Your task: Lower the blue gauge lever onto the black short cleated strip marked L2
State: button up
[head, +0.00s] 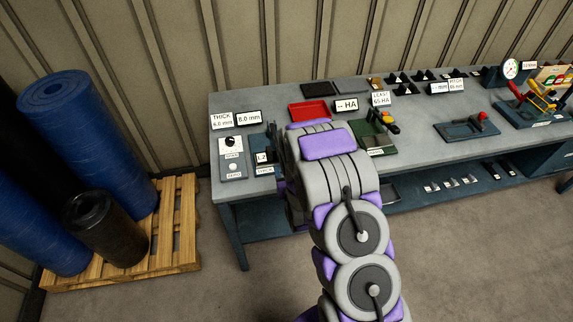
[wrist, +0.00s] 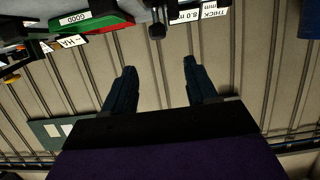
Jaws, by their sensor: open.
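My gripper (wrist: 158,70) is open, with its two dark blue fingers apart and nothing between them in the wrist view. In the head view it is mostly hidden behind my purple and grey arm at the left end of the bench. A tag marked L2 (head: 262,157) shows there, just left of my arm. Dark parts stand beside it, but I cannot tell the blue lever or black strip apart from my fingers. In the wrist view a short dark post with a rounded end (wrist: 157,28) shows beyond the fingertips, apart from them; it may be the lever.
The grey bench (head: 420,150) carries a control box with a knob (head: 232,160), a thickness readout (head: 249,117), a red tray (head: 308,111), a green mat (head: 372,139) and a dial gauge (head: 510,69). Blue rolls (head: 90,130) stand on a pallet (head: 180,235) at left.

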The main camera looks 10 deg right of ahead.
jog(key=shift+s+r+p, duration=0.1)
jog(key=shift+r+p, duration=0.15)
jog(key=shift+p, duration=0.25)
jog(key=p+v, duration=0.1)
jog(key=p, duration=0.1)
jog(key=p+v, duration=0.4)
jog(key=p, duration=0.1)
jog(key=shift+f, duration=0.3)
jog(key=s+r+g+b, duration=0.5)
jog(key=s, duration=0.8)
jog(key=s+r+g+b, duration=0.5)
jog(key=s+r+g, duration=0.1)
jog(key=s, duration=0.7)
jog(key=s+r+g+b, duration=0.5)
jog(key=s, duration=0.7)
jog(key=shift+s+r+b, duration=0.2)
jog(key=shift+s+b, duration=0.15)
jog(key=shift+s, duration=0.05)
